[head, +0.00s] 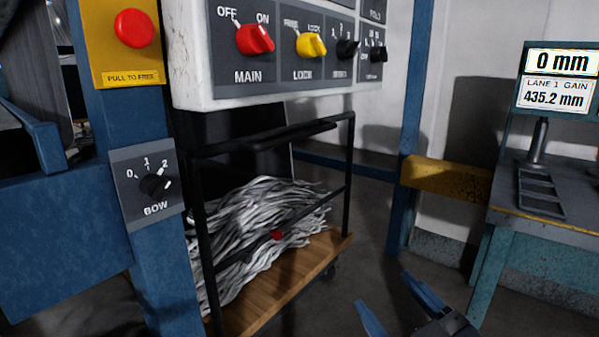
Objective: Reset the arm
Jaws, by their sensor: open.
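My gripper (390,296) shows at the bottom of the head view, right of centre. Its two blue fingers are apart with nothing between them. It is low, over the dark floor, to the right of a wheeled cart (318,252). It is apart from the control panel (290,85), which is higher up and to the left. The rest of my arm is mostly out of view below.
The cart has a black frame, a wooden deck and a heap of grey strands (262,215). A blue post (150,235) carries the BOW knob (154,184) and a red button (134,28). A teal table (545,232) with displays stands right.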

